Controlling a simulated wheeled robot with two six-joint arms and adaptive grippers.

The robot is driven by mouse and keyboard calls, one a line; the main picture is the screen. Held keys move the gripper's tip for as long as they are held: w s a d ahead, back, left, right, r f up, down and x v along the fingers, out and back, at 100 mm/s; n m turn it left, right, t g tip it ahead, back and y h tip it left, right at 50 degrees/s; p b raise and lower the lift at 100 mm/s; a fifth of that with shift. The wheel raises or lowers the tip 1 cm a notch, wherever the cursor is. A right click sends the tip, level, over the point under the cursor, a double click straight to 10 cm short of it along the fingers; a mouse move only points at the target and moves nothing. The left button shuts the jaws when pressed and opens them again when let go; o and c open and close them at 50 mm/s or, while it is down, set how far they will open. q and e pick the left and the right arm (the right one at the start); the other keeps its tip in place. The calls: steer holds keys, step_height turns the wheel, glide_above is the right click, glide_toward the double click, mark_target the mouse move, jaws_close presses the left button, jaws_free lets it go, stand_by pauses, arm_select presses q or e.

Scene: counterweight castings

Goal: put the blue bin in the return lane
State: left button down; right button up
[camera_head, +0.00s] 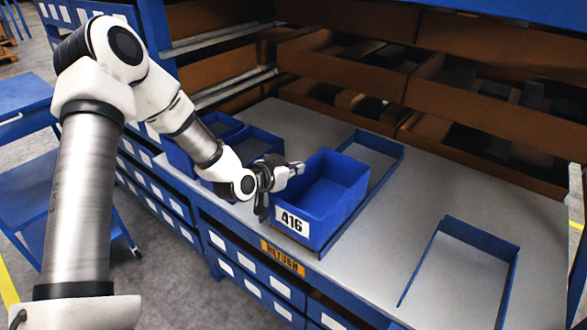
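The blue bin (338,209), with a white label reading 416, stands upright near the front edge of the grey table. It sits over the front part of a lane with low blue rails (385,146). An orange sign (283,258), which seems to read RETURN, is on the table edge before this lane. The bin hides the lane's left rail, and I cannot tell whether its base rests fully on the surface. My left gripper (281,192) is at the bin's left side, its fingers spread apart, close to the left wall. My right gripper is out of view.
Other blue trays (258,141) stand to the left, partly behind my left arm. An empty blue-railed lane (481,228) lies at the right. Brown shelf bins with dark castings (480,92) line the back. The table (415,205) is clear between the lanes.

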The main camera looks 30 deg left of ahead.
arm_select(q)
steer(key=f, duration=0.1)
steer(key=w+a+f+p, duration=0.1)
steer(key=w+a+f, duration=0.1)
steer(key=f, duration=0.1)
steer(key=shift+w+p, duration=0.1)
steer(key=shift+p, duration=0.2)
steer(key=shift+f, duration=0.1)
steer(key=c, duration=1.3)
jaws_free()
